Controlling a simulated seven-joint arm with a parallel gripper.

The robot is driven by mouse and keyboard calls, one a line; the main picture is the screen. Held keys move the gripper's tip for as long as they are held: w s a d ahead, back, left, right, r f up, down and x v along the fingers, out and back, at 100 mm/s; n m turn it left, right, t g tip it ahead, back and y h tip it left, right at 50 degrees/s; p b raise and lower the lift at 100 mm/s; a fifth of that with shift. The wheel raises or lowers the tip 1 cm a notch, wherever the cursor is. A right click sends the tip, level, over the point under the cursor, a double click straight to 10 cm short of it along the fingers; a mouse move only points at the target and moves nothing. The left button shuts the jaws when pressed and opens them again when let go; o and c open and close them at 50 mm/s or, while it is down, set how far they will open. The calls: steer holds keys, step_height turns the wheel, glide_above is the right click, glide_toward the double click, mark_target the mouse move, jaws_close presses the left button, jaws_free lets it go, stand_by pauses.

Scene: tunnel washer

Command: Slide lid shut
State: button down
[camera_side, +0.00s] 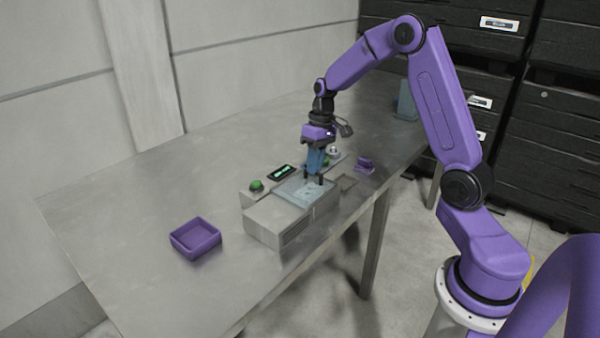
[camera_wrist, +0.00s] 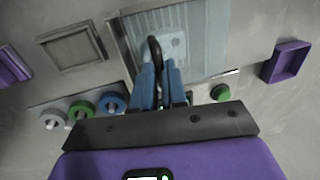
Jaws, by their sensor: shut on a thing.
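The washer (camera_side: 275,222) is a low grey box on the metal table. A clear bluish lid (camera_side: 293,192) lies flat on its top; it also shows in the wrist view (camera_wrist: 205,40). A pale plate with small marks shows through the lid. My gripper (camera_side: 314,181) is over the lid's right part in the side view, pointing down. In the wrist view, its blue fingers (camera_wrist: 158,68) are closed around a dark curved handle (camera_wrist: 154,47) at the lid's left part. The fingers partly hide the handle. I cannot tell exactly how far the lid covers the opening.
A purple tray (camera_side: 196,238) stands apart at the left. A green button (camera_side: 256,186) and a dark display (camera_side: 282,172) are behind the lid. Several knobs (camera_wrist: 80,110), a square recess (camera_wrist: 70,48) and a purple block (camera_side: 365,166) are on the other side.

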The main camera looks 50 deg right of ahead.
steer(key=shift+d, duration=1.55)
steer(key=c, duration=1.2)
jaws_free()
steer(key=shift+d, duration=0.1)
steer(key=shift+o, duration=0.2)
steer(key=d+r, duration=0.3)
steer(key=r, duration=1.4)
